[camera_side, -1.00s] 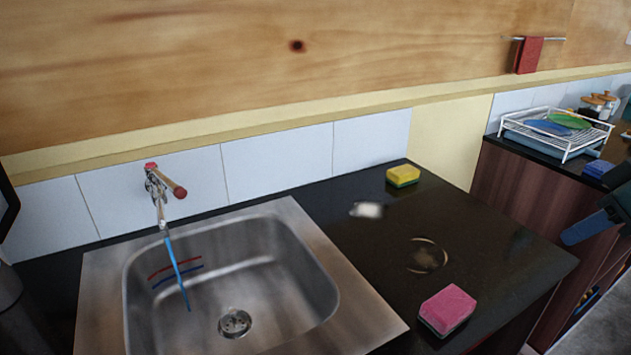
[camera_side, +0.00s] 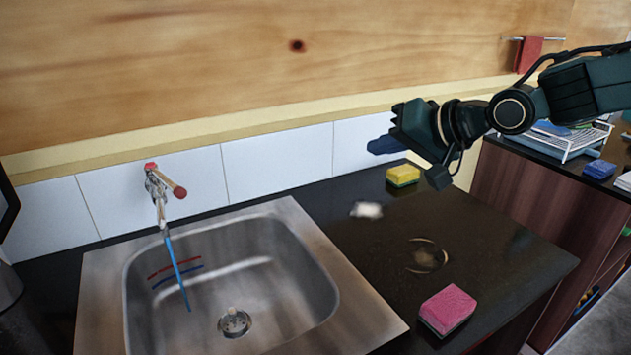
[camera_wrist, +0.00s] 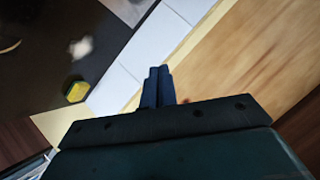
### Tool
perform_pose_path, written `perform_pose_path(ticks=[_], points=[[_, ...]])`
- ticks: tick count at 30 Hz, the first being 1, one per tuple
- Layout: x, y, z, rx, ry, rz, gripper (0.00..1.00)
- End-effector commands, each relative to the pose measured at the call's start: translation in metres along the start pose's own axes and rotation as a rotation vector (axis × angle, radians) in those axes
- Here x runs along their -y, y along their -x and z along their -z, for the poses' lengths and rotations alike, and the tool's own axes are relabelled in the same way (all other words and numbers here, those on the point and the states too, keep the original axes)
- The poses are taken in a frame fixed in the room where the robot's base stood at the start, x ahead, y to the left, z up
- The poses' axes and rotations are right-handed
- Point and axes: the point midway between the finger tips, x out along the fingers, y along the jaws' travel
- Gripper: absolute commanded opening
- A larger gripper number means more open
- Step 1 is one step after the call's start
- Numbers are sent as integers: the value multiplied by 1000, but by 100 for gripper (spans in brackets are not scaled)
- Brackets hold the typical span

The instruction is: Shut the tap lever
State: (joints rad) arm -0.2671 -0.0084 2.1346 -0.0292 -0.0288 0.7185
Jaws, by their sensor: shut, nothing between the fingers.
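The tap (camera_side: 158,200) stands at the back left of the steel sink, against the white tiles. Its lever (camera_side: 176,190) has a red-brown end and points to the right and toward the camera. A blue stream (camera_side: 177,270) runs from the spout down into the basin. My gripper (camera_side: 372,147) is above the counter, near the tiled wall, well to the right of the tap and apart from it. Its dark blue fingers are together and empty; they also show in the wrist view (camera_wrist: 158,88). The tap is not in the wrist view.
A yellow-green sponge (camera_side: 403,175) lies on the dark counter (camera_side: 490,235) below my gripper. A pink sponge (camera_side: 447,308) lies near the front edge. A small white item (camera_side: 367,210) lies between sponge and sink (camera_side: 345,285). A dish rack (camera_side: 575,145) stands at the right.

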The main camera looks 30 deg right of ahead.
Motion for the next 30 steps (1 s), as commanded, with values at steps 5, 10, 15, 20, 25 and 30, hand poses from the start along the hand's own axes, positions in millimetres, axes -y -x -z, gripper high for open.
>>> perform_pose_path(ticks=[5, 10, 15, 20, 25, 30], points=[[30, -48, -6, -31, -107, 101, 0], [57, -88, -18, -52, -216, 205, 0], [81, -126, -37, -59, -330, 312, 0], [101, -156, -59, -54, -435, 411, 0], [114, -176, -79, -44, -520, 492, 0], [120, -184, -88, -38, -559, 530, 0]])
